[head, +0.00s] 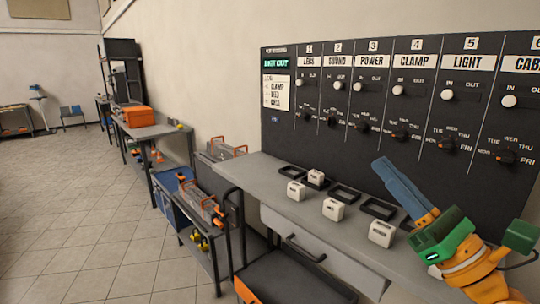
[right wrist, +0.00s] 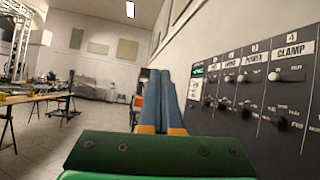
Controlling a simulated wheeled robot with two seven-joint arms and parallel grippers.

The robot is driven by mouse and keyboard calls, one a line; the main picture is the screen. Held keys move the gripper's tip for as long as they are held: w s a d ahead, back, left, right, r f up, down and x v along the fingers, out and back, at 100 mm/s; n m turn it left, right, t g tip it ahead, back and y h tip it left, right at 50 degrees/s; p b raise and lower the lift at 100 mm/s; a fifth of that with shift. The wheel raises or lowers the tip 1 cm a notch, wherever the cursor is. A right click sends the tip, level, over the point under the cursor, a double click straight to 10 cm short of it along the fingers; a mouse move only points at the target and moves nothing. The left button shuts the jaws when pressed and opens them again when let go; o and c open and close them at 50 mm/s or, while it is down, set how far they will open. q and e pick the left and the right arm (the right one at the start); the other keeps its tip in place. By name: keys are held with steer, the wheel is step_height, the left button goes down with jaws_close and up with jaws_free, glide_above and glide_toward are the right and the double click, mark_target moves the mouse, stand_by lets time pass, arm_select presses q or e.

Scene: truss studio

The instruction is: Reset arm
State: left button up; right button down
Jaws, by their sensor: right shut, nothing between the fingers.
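My right gripper (head: 394,178) comes in from the lower right in the head view, over the right part of the grey bench (head: 262,172). Its blue fingers are shut together with nothing between them, pointing up and left in front of the black panel. The fingers also show in the right wrist view (right wrist: 172,95), side by side beyond the green gripper body. My left gripper is not in view. The black panel (head: 290,140) carries columns labelled LENS, SOUND, POWER, CLAMP, LIGHT and a cut-off one, each with a white knob and a black dial.
Several white blocks (head: 333,209) and black square frames (head: 378,209) lie on the bench under the panel. A drawer (head: 300,243) is below. An orange box (head: 138,116) stands on a farther table. The tiled floor (head: 90,220) at left is clear.

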steer(key=s+d+f+m+g+h, duration=0.1)
steer(key=d+f+m+g+h, duration=0.3)
steer(key=f+m+h, duration=0.9)
steer(key=s+d+f+m+g+h, duration=0.1)
steer(key=d+f+m+h, duration=0.55)
steer(key=f+m, duration=1.25)
steer(key=s+a+f+m+g+y, duration=0.3)
steer(key=s+a+f+m+g, duration=0.3)
steer(key=s, duration=0.4)
steer(key=s+a+f+m+g+y, duration=0.35)
steer(key=s+a+f+g, duration=0.25)
steer(key=s+f, duration=0.35)
step_height(320, 180, down, 17)
steer(key=s+g, duration=0.1)
steer(key=s, duration=0.2)
steer(key=s+d+f+g+h, duration=0.1)
steer(key=s+d+f, duration=0.1)
steer(key=s+f, duration=0.6)
steer(key=s, duration=0.3)
steer(key=shift+d+f, duration=0.3)
steer(key=shift+d, duration=0.05)
